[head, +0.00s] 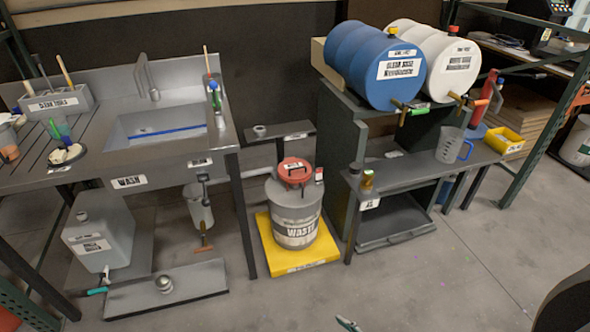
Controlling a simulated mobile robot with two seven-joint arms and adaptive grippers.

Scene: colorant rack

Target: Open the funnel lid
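The red funnel lid (295,168), with a dark handle on top, sits closed on the grey waste drum (296,212). The drum stands upright on a yellow base (265,240) on the floor, in the middle of the head view. A small gripper tip (347,324) shows at the bottom edge, well in front of the drum and apart from it. It seems to be my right gripper; most of it is cut off, so its opening cannot be told. My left gripper is not in view.
A sink bench (150,180) stands left of the drum, with a pipe leading towards it. A dark rack (342,140) with blue (368,62) and white (432,55) barrels stands close on the right. The floor in front is clear.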

